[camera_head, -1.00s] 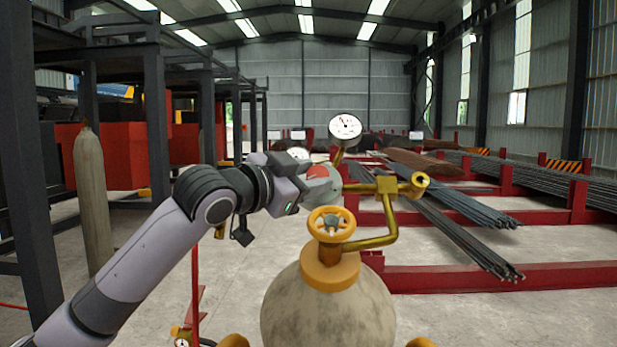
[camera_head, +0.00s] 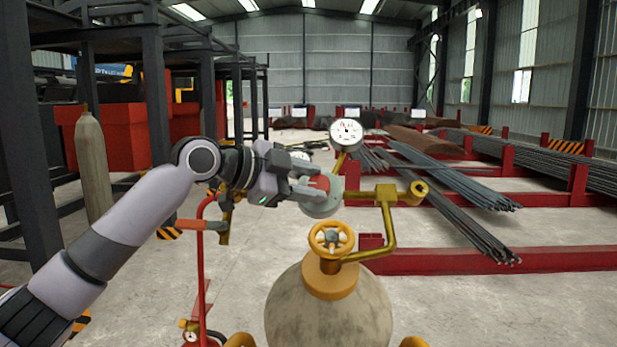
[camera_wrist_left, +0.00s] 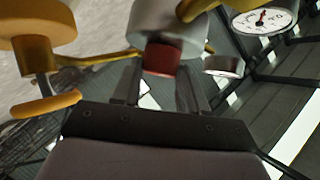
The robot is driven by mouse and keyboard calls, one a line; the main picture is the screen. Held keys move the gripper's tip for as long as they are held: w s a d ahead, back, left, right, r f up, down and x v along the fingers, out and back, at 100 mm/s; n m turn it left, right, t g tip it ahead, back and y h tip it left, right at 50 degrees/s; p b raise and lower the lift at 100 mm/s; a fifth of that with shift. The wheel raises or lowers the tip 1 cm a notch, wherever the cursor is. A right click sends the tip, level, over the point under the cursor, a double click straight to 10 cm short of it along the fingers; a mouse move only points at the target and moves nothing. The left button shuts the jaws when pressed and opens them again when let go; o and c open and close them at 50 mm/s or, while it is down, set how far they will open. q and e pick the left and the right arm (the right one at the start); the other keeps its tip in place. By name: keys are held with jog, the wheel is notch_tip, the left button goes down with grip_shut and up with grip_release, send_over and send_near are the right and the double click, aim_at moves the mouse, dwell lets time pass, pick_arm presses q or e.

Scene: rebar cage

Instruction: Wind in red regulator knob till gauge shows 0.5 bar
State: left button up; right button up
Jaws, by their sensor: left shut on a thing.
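The red regulator knob (camera_head: 321,183) sits on the left side of the grey regulator body (camera_head: 326,204), partly hidden by my fingers. My left gripper (camera_head: 308,182) reaches in from the left and is shut on the knob. In the left wrist view the red knob (camera_wrist_left: 162,60) shows between the two fingers. The white round gauge (camera_head: 346,132) stands above the regulator; its needle is too small to read surely. The same gauge may be the dial (camera_wrist_left: 264,18) at the top right of the wrist view, also hard to read. My right gripper is not in view.
A yellow handwheel (camera_head: 331,239) tops the large tank (camera_head: 330,305) below the regulator. A brass pipe (camera_head: 388,215) runs to its right. A second gauge (camera_head: 300,156) is partly hidden behind my gripper. A red hose stand (camera_head: 201,260) is at left.

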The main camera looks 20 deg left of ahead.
pick_arm(q)
jog(key=m+g, duration=0.4)
jog(key=shift+w+r+m+g+y, duration=0.3)
jog(key=shift+m+y, duration=0.1)
dwell(0.5)
jog(key=o, duration=1.1)
jog(key=shift+c, duration=0.2)
jog(key=v, duration=0.7)
jog(key=shift+b, duration=0.45)
jog(key=shift+a+r, duration=0.1)
jog(key=shift+a, duration=0.05)
